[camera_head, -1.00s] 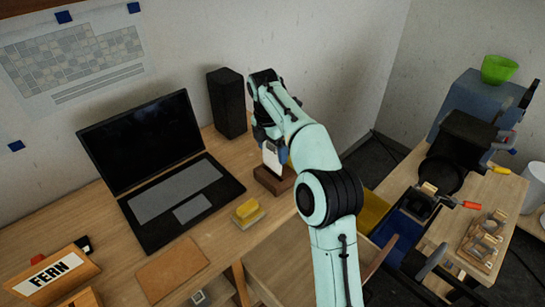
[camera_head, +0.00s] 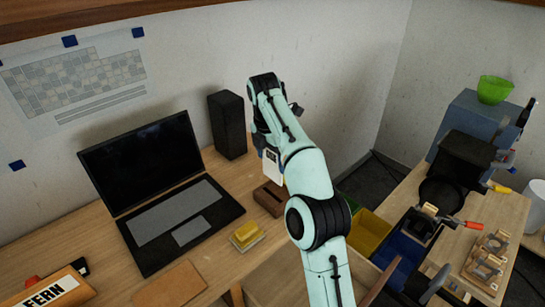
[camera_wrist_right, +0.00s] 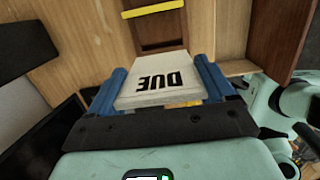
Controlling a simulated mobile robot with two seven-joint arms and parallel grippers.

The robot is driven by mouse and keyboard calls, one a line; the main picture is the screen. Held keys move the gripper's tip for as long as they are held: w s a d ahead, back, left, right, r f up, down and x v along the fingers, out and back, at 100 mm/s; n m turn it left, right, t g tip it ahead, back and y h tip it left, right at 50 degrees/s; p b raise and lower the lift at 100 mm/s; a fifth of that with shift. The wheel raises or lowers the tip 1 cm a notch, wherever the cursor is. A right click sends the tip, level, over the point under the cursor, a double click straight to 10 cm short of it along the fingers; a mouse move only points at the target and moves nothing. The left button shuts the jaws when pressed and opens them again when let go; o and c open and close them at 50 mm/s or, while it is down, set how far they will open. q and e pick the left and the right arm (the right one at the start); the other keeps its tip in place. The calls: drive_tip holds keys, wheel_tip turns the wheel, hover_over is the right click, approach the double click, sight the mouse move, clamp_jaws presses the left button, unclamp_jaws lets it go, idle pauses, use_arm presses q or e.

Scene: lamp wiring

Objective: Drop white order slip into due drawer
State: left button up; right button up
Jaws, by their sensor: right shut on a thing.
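My right gripper (camera_head: 268,152) is shut on a white order slip (camera_head: 273,170), which hangs down just above a brown slotted wooden block (camera_head: 270,199) on the desk. In the right wrist view the slip (camera_wrist_right: 155,80) sits between the blue fingers (camera_wrist_right: 157,92) and carries the word DUE, upside down. I cannot clearly make out a drawer labelled due. A wooden panel (camera_head: 272,285) at desk front may be part of one. My left gripper is out of view.
Yellow (camera_head: 368,232) and blue (camera_head: 400,252) bins are right of my arm. A side table (camera_head: 495,220) holds tools.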

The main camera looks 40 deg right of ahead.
drive_tip(key=shift+s+d+f, duration=0.15)
drive_tip(key=shift+s+f, duration=0.05)
drive_tip(key=shift+s, duration=0.2)
drive_tip(key=s+f+b, duration=0.3)
drive_tip(key=s+f, duration=0.1)
drive_tip(key=s, duration=0.5)
drive_tip(key=s+f+b, duration=0.2)
drive_tip(key=s+f, duration=0.2)
drive_tip(key=s, duration=0.6)
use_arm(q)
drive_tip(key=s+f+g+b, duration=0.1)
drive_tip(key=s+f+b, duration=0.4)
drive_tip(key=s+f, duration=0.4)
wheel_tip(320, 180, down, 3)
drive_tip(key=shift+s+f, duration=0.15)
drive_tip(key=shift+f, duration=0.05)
use_arm(e)
wheel_tip(320, 180, down, 6)
drive_tip(key=shift+w, duration=0.15)
drive_tip(key=o, duration=0.9)
drive_tip(key=shift+c, duration=0.2)
drive_tip(key=shift+r, duration=0.2)
